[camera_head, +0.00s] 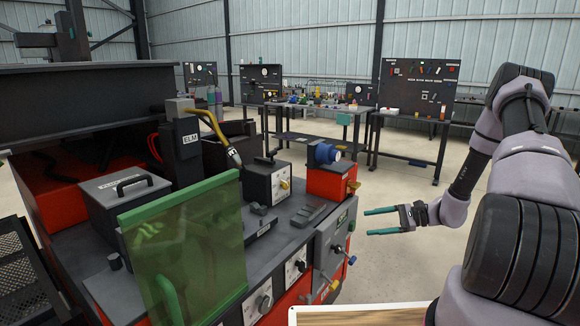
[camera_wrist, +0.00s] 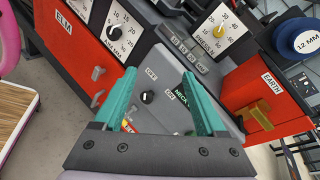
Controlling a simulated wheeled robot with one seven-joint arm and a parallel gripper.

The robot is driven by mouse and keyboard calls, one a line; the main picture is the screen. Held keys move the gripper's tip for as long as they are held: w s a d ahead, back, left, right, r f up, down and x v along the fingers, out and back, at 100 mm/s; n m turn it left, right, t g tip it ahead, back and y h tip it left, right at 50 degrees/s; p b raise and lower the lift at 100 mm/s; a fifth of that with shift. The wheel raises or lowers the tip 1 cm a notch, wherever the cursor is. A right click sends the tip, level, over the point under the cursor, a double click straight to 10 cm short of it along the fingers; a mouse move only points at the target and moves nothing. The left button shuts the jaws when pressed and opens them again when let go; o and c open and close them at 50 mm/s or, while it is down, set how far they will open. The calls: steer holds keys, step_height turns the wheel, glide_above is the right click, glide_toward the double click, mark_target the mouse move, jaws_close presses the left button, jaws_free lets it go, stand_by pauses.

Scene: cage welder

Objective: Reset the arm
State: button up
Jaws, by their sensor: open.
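My gripper (camera_head: 368,222) is open and empty. Its two teal fingers point left in the head view, toward the right side of the red and grey welding machine (camera_head: 318,183). In the head view they appear in front of open floor, a little right of the machine's grey side box (camera_head: 334,235). In the wrist view my gripper (camera_wrist: 159,74) shows its two fingers apart, with nothing between them but the machine's grey panel (camera_wrist: 150,97) behind. My arm is bent and reaches in from the right edge of the head view.
A green translucent screen (camera_head: 185,250) stands at the machine's front left. A blue spool (camera_head: 324,153) and a brass clamp (camera_head: 353,187) sit at its right end. Workbenches with tool boards (camera_head: 419,84) stand behind. Grey floor (camera_head: 395,185) is clear between machine and arm.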

steer(key=s+a+r+n+g+h, duration=0.15)
steer(key=s+r+n+h, duration=0.25)
steer(key=r, duration=0.8)
steer(key=s+a+r+n+g+h, duration=0.1)
steer(key=s+a+r+n+h, duration=0.2)
steer(key=r, duration=0.9)
steer(key=s+d+r+n+t+h, duration=0.1)
steer(key=s+r+n+t+h, duration=0.2)
steer(key=s+r, duration=1.3)
steer(key=s+t+h, duration=0.1)
steer(key=t+h, duration=0.1)
steer(key=t, duration=0.1)
steer(key=shift+d+r+h, duration=0.25)
steer(key=shift+d+h, duration=0.05)
